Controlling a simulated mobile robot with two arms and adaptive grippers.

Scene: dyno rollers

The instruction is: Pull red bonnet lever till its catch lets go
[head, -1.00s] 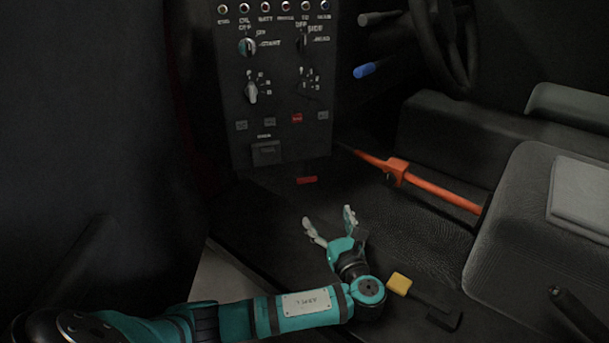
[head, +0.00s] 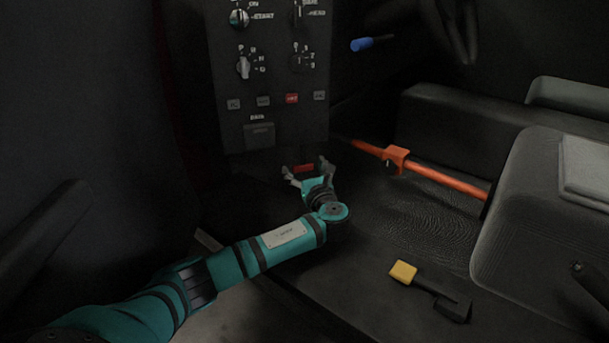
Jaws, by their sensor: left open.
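The red bonnet lever (head: 303,168) is a small red bar low under the black control panel, just above the floor. My left gripper (head: 305,170) is open, with its two fingers on either side of the red lever in the picture. Whether the fingers touch it, or how far off they are in depth, I cannot tell. The lever's mount and catch are not visible. My right gripper is not in view.
The control panel (head: 268,75) with knobs and buttons stands behind the gripper. An orange bar (head: 445,180) crosses to the right, by the seat (head: 545,215). A yellow-ended black pedal-like piece (head: 403,272) lies on the floor at front right. A blue-handled stalk (head: 362,44) is higher up.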

